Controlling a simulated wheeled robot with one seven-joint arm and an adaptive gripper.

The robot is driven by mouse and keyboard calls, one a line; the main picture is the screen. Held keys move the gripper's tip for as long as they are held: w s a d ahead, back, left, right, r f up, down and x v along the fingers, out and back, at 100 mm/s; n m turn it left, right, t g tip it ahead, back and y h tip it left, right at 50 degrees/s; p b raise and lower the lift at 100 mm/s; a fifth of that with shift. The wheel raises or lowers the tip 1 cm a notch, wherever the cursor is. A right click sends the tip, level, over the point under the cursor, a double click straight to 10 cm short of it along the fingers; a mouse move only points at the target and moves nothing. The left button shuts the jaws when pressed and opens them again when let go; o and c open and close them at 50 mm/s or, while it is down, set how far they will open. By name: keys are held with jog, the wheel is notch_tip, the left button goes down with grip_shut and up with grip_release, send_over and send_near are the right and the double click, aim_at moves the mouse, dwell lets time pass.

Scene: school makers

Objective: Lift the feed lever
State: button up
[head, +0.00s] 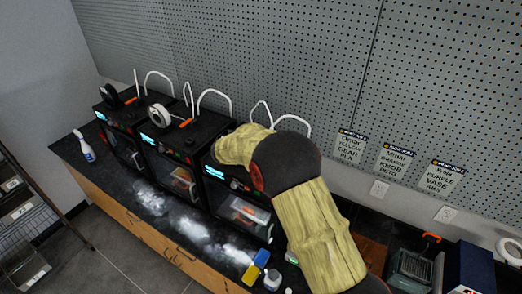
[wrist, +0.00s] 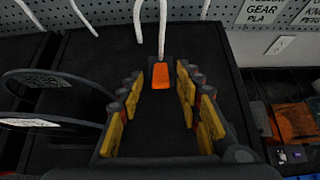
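The orange feed lever (wrist: 160,76) shows in the wrist view on the dark top of a printer (wrist: 85,75), with a white tube rising behind it. My gripper (wrist: 158,84) is open, its yellow-padded fingers to the left and right of the lever. The lever appears between the fingertips or just past them; I cannot tell whether anything touches. In the head view my arm covers the top of the nearest printer (head: 245,215), hiding this lever and my fingers.
Two more printers, the middle one (head: 170,165) and the far one (head: 118,135), stand to the left with orange levers and spools. A pegboard wall (head: 300,70) rises behind. A spray bottle (head: 84,146), yellow item (head: 255,267) and white powder (head: 195,228) are on the counter.

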jog(key=v, duration=1)
jog(key=shift+s+a+r, duration=0.2)
jog(key=shift+s, duration=0.05)
